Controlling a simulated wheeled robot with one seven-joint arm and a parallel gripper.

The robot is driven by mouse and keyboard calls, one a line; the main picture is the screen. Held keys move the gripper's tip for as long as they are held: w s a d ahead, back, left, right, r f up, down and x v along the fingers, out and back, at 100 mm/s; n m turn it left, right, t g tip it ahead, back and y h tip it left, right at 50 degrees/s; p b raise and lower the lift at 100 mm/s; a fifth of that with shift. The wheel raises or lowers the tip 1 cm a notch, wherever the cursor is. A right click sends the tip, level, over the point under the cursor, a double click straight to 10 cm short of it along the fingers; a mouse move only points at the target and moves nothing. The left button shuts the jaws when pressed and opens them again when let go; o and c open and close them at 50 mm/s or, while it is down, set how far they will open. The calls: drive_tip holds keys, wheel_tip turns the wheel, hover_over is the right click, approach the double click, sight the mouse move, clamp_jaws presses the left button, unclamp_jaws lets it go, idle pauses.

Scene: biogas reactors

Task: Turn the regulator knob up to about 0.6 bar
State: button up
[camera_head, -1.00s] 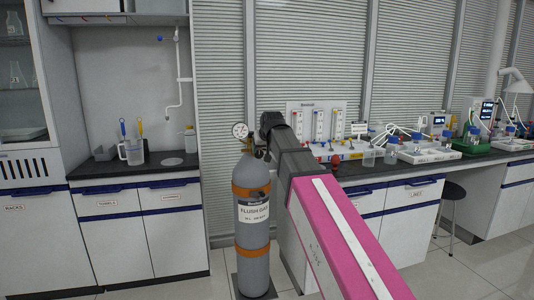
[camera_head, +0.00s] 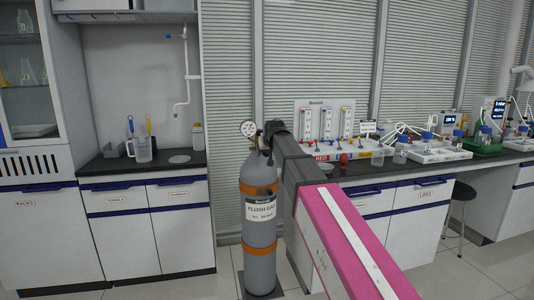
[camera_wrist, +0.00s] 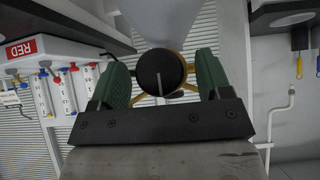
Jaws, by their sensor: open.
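The grey gas cylinder (camera_head: 260,232) with orange bands and a "FLUSH GAS" label stands upright on the floor. A round white gauge (camera_head: 249,128) sits at its top; its reading is too small to make out. The regulator knob (camera_wrist: 160,70) is round and black with a pale line on its face, and brass parts show behind it. My gripper (camera_wrist: 162,64) is open, with one green finger on each side of the knob. Gaps seem to show between fingers and knob; contact cannot be told. In the head view my arm hides the knob.
A bench (camera_head: 362,178) with flowmeters (camera_head: 326,122) and a red-labelled box stands close behind my arm on the right. A left counter (camera_head: 150,168) holds a jug (camera_head: 143,148). A stool (camera_head: 462,205) stands far right. Floor left of the cylinder looks clear.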

drive_tip(key=shift+w+f, duration=0.15)
drive_tip(key=c, duration=0.9)
